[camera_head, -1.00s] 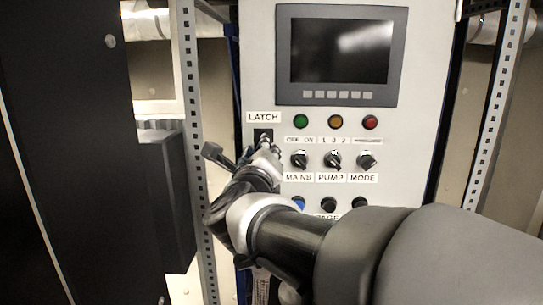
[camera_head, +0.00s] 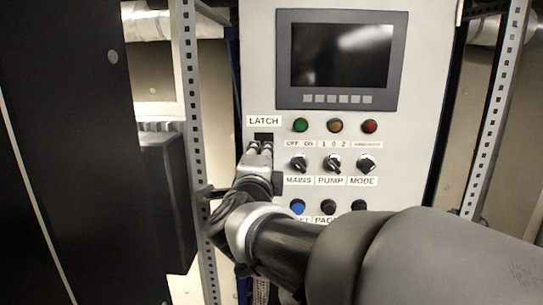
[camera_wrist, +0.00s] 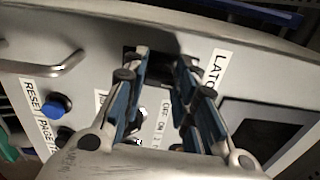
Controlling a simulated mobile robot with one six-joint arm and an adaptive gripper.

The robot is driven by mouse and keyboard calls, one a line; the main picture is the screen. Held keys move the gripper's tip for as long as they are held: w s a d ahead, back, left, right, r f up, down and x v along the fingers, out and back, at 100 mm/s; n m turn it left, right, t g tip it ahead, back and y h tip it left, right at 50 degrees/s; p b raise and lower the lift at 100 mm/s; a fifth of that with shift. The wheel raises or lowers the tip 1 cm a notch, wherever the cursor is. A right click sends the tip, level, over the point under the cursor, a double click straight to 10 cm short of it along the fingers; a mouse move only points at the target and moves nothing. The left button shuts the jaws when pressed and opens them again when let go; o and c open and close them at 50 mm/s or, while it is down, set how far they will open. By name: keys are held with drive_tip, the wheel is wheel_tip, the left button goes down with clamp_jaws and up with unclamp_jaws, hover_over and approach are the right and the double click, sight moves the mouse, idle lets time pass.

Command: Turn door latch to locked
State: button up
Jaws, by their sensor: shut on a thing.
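The latch (camera_head: 264,136) is a small black part on the grey control panel, just under the LATCH label (camera_head: 262,121). My gripper (camera_head: 260,149) reaches it from below and is shut on it. In the wrist view the latch (camera_wrist: 160,66) is a dark shape between the fingertips of my gripper (camera_wrist: 162,62), which stand on either side of it. The fingers hide most of the latch, so I cannot tell which way it is turned.
Below and right are the MAINS knob (camera_head: 299,162), PUMP knob (camera_head: 333,163) and MODE knob (camera_head: 366,163). A blue button (camera_head: 298,206) sits lower, close to my arm. A perforated metal post (camera_head: 193,110) and black cabinet (camera_head: 70,150) stand left.

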drive_tip(key=shift+o, duration=0.2)
drive_tip(key=shift+n, duration=0.4)
drive_tip(key=shift+c, duration=0.2)
drive_tip(key=o, duration=1.1)
drive_tip(key=s, duration=1.2)
drive_tip(key=shift+a, duration=0.2)
drive_tip(key=shift+f, duration=0.1)
